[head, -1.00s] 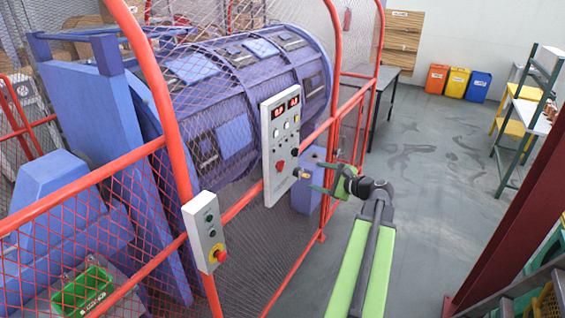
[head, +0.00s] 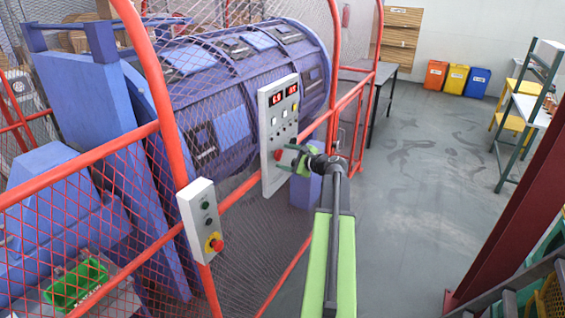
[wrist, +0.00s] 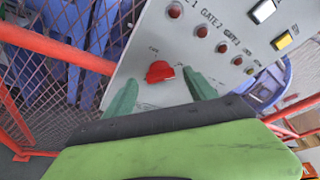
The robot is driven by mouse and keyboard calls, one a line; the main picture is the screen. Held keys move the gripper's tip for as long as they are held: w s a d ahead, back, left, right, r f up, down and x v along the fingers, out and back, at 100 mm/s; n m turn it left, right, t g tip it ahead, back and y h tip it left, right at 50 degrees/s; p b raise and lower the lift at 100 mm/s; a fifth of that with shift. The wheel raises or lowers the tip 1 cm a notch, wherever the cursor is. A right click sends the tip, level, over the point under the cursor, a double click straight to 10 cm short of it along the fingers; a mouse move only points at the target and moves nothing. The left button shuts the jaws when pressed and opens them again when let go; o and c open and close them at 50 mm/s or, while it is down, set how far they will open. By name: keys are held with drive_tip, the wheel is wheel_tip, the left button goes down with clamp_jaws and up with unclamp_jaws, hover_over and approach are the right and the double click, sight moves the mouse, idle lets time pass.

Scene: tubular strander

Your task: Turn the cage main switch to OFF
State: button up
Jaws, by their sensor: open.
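The grey control panel (head: 278,128) hangs on the cage's red rail, with lit red displays at its top. A red switch knob (wrist: 159,71) sits low on the panel face; its small label is too blurred to read. The knob also shows in the head view (head: 277,155). My gripper (wrist: 161,92) is open, with one green finger on each side just below the knob in the wrist view. It holds nothing. In the head view my gripper (head: 291,158) is close in front of the panel's lower right. I cannot tell whether the fingers touch the knob.
Red indicator lamps (wrist: 201,31) and white and yellow buttons line the panel above the knob. A smaller box with a red emergency button (head: 215,244) stands on the near post. Red mesh fencing (head: 90,165) encloses the blue strander drum (head: 225,90).

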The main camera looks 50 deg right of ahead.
drive_tip(key=shift+w+f, duration=0.1)
drive_tip(key=shift+w, duration=0.45)
drive_tip(key=shift+c, duration=0.4)
